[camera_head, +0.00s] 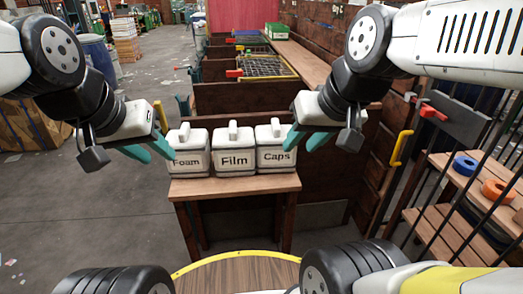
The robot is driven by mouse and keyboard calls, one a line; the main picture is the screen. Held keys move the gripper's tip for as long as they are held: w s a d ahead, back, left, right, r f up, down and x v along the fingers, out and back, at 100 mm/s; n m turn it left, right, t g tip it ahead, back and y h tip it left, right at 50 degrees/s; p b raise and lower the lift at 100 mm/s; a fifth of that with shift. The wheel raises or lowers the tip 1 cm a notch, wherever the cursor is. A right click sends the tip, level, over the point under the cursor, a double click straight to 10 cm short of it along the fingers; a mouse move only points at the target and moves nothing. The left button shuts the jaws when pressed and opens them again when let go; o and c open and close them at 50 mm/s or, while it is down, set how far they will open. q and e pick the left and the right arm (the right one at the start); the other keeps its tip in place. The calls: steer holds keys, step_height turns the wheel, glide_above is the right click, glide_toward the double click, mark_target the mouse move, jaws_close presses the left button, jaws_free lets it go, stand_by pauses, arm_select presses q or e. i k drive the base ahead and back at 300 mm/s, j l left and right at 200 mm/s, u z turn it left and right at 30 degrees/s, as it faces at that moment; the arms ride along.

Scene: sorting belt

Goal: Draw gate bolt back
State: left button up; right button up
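The barred gate (446,205) stands at the right of the head view. A red bolt handle (432,113) sticks out near its top, by a dark grey plate (458,118). A yellow pull handle (401,148) is on the wooden post to the left of it. My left gripper (162,160) is open and empty, by the left side of the Foam canister. My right gripper (297,151) is open and empty, near the Caps canister and well left of the bolt. Neither gripper touches the bolt. How far the bolt sits in its catch is too small to tell.
White canisters marked Foam (187,160), Film (235,160) and Caps (276,158) stand on a small wooden table (235,186). Behind are wooden bays with wire baskets (265,66). Behind the gate bars, a blue ring (465,166) and an orange ring (497,190) lie on a shelf.

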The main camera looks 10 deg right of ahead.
mark_target(427, 111)
steer(key=z, duration=1.55)
steer(key=i+j+u, duration=0.2)
steer(key=i+u, duration=0.2)
steer(key=i+j+u, duration=0.1)
steer(key=i+u, duration=0.3)
